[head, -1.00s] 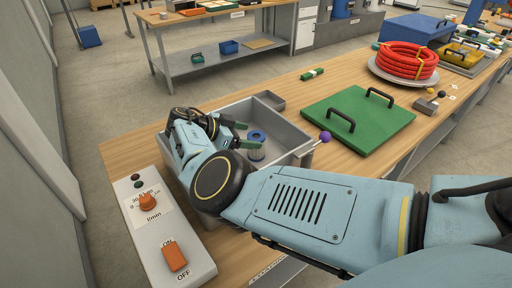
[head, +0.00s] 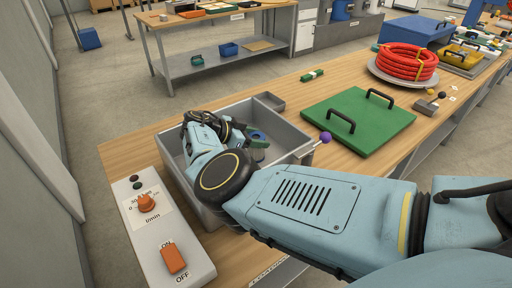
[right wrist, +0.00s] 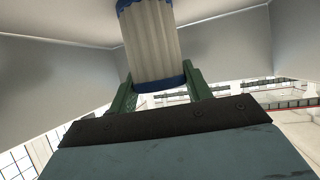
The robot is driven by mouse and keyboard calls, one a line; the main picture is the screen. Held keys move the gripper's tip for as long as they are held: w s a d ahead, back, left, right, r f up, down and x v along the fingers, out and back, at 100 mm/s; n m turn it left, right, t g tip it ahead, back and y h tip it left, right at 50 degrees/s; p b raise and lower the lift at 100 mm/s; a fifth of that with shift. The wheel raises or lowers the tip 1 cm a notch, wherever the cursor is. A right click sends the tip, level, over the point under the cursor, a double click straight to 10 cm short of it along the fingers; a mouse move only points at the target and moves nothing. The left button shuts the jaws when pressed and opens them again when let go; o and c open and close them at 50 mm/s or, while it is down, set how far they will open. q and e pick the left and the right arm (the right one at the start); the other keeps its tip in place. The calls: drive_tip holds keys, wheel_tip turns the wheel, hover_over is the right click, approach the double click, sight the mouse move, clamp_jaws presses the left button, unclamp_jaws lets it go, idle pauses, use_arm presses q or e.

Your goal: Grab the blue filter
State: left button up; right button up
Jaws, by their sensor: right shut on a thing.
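The blue filter (head: 259,137) is a pale pleated cylinder with blue end rims. It stands inside the grey open bin (head: 291,133) on the wooden table. My right gripper (head: 250,139) reaches into the bin and is shut on the filter. In the right wrist view the green fingers (right wrist: 160,88) lie on either side of the filter (right wrist: 152,42), near one blue rim. My arm hides part of the bin, and whether the filter touches the bin floor cannot be told. My left gripper is not in view.
A control panel (head: 150,225) with orange knobs stands left of the bin. A purple-knobbed lever (head: 325,138) is at the bin's right side. A green lid (head: 360,118) with two black handles and a coiled red hose (head: 408,60) lie to the right.

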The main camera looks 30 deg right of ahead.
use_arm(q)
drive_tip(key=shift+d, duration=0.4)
